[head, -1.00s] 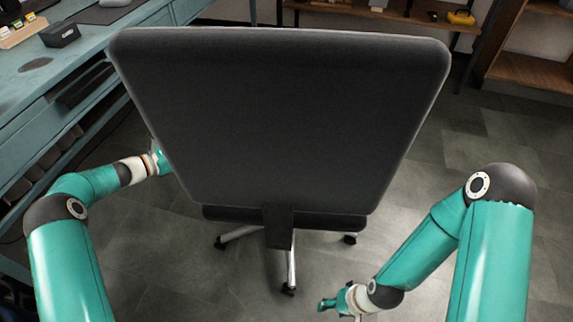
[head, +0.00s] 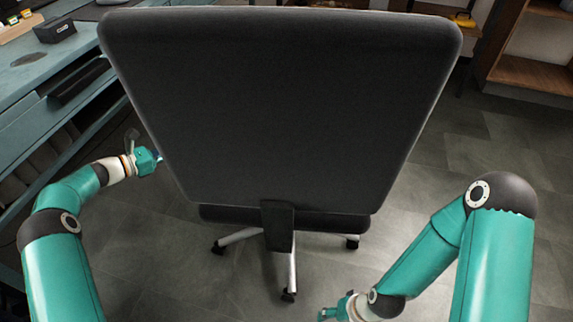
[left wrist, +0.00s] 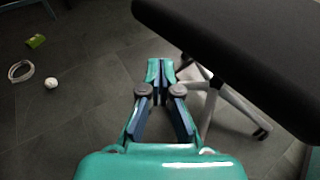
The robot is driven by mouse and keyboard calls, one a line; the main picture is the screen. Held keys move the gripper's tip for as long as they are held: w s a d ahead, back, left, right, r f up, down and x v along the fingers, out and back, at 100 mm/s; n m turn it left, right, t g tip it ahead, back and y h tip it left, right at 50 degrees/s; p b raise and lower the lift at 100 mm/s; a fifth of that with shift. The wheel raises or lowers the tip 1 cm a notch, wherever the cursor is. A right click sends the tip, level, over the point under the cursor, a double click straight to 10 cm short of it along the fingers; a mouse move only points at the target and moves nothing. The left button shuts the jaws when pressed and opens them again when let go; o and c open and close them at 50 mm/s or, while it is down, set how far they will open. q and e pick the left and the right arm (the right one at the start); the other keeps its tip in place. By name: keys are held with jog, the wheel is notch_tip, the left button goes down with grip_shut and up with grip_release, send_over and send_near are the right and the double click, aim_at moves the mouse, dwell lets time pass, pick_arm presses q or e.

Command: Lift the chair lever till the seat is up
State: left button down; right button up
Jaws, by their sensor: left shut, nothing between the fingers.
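The office chair stands with its dark backrest (head: 280,110) facing me in the head view. Its seat (head: 340,221) shows as a dark strip below, over a silver wheeled base (head: 288,270). In the left wrist view the seat (left wrist: 255,55) fills the upper right. I cannot make out the lever in either view. My left gripper (head: 158,160) is beside the backrest's left edge; in the left wrist view its fingertips (left wrist: 160,68) are together and empty, apart from the seat. My right gripper (head: 328,314) is low at the bottom edge, its fingers too small to read.
A teal desk (head: 60,75) with drawers stands on the left. Wooden shelves (head: 540,72) stand at the far right. A green item (left wrist: 36,41), a white ring (left wrist: 20,71) and a white ball (left wrist: 51,83) lie on the floor. Floor right of the chair is clear.

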pick_arm(q)
jog(key=a+b, duration=0.3)
jog(key=a, duration=0.1)
jog(key=shift+w+a+b, duration=0.15)
jog(key=shift+a+b, duration=0.15)
jog(key=shift+a, duration=0.1)
dwell(0.4)
